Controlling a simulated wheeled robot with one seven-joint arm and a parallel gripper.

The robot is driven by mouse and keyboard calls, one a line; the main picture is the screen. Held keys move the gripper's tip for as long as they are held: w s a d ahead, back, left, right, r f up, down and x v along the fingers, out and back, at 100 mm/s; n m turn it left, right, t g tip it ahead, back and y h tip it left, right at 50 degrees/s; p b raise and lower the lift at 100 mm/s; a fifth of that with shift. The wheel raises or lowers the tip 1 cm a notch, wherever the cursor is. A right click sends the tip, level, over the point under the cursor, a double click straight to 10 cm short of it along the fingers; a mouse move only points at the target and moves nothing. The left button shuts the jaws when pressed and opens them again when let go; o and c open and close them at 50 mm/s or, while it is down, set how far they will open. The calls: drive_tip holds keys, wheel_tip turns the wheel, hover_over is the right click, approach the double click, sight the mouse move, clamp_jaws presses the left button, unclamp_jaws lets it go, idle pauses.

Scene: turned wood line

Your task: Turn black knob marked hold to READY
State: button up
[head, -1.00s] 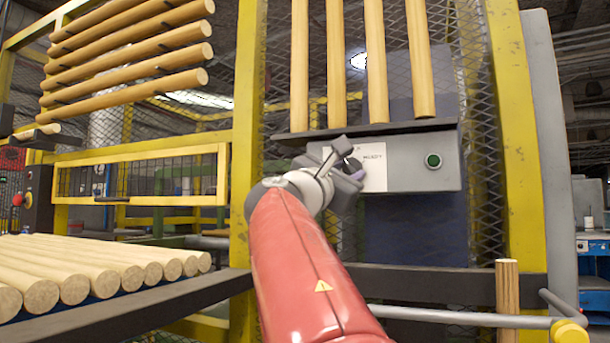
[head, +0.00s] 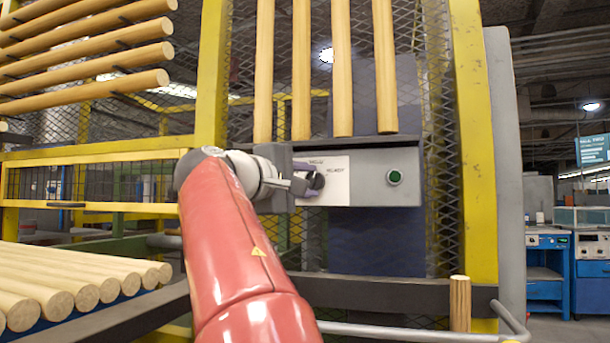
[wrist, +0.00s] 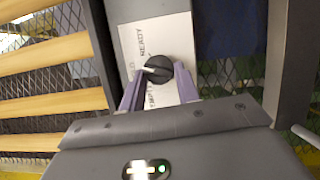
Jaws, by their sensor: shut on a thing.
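The black knob (wrist: 157,70) sits on a white label plate (wrist: 178,27) on a grey control box (head: 372,165). In the wrist view its white pointer mark points left, towards print at the plate's left edge. The word READY stands above the knob there; in the head view it is to the knob's right. My gripper (wrist: 156,74) is shut on the knob, one finger on each side. In the head view, my gripper (head: 306,186) reaches the box from the left and partly hides the knob and plate.
A green button (head: 394,177) is on the box, right of the plate. Wooden rods (head: 343,75) stand above it against the mesh. A yellow post (head: 473,130) rises at right. More rods (head: 75,290) lie on a rack at lower left.

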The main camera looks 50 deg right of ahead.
drive_tip(key=shift+r+m+t+y, duration=0.15)
drive_tip(key=shift+m+y, duration=0.55)
drive_tip(key=shift+m, duration=0.85)
drive_tip(key=shift+r+m+t+y, duration=0.15)
drive_tip(key=shift+m+y, duration=0.55)
drive_tip(key=shift+m, duration=0.85)
drive_tip(key=shift+s+d, duration=0.1)
drive_tip(key=o, duration=1)
drive_tip(key=shift+r, duration=0.1)
drive_tip(key=v, duration=0.8)
